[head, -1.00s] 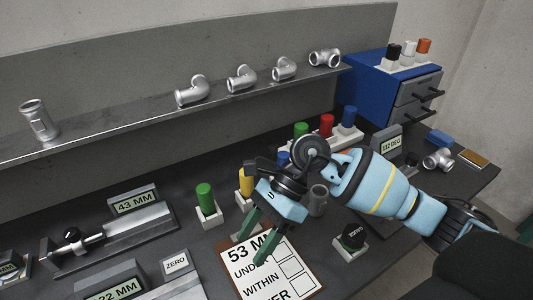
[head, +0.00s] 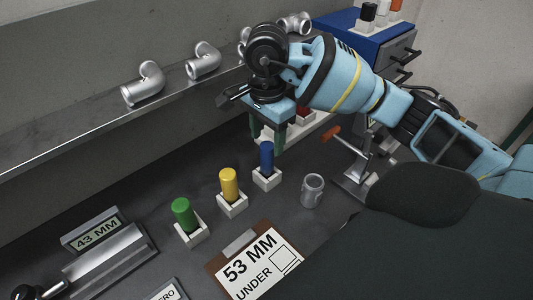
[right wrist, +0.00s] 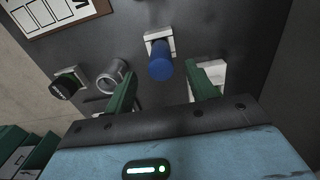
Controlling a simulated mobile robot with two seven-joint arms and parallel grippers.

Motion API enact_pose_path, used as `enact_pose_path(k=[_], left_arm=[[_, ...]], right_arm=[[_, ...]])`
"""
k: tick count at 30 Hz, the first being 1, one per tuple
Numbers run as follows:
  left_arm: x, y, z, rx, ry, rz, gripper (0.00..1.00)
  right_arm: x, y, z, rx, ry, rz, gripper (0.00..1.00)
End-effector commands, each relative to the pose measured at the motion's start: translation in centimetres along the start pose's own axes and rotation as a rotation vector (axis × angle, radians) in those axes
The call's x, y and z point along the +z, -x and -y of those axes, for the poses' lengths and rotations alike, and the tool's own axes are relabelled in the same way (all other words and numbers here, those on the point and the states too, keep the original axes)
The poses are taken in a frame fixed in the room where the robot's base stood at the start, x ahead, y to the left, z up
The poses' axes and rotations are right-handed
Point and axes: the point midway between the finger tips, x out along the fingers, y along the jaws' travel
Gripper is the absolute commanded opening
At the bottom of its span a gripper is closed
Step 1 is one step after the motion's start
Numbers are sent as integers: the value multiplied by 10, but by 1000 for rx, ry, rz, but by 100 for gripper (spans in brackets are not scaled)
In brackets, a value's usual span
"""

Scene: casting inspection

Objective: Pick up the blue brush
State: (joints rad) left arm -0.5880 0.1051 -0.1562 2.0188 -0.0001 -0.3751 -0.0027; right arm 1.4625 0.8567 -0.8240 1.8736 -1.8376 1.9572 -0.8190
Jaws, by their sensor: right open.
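The blue brush (head: 266,157) stands upright in a small white holder (head: 267,180), right of the yellow one. My right gripper (head: 267,130) is open and empty, with green fingers pointing down, just above and behind the brush in the head view. In the right wrist view the blue brush (right wrist: 161,63) shows between the two fingers of the open right gripper (right wrist: 162,85), apart from both. Its holder (right wrist: 159,38) is visible there too. My left gripper is in neither view.
A yellow brush (head: 229,184) and a green brush (head: 184,214) stand in white holders to the left. A grey pipe fitting (head: 312,191) stands close on the right. A clipboard (head: 258,264) lies in front. A shelf (head: 111,134) with pipe elbows runs behind.

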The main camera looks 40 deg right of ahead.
Motion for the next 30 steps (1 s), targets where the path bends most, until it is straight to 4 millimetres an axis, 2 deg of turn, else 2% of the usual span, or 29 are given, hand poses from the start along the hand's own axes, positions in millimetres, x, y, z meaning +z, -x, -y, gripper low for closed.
enact_pose_path(k=[7, 15, 18, 26, 30], left_arm=[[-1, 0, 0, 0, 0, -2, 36], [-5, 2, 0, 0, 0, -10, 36], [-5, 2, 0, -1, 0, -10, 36], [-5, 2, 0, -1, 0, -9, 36], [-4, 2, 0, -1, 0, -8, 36]], right_arm=[[0, -10, 0, 0, 0, 0, 56], [-1, -46, -1, 2, -1, 0, 56], [-1, -54, -1, 0, 0, 2, 56], [-1, -57, 0, -2, 0, 1, 56], [-1, -57, 0, -1, 0, 1, 40]])
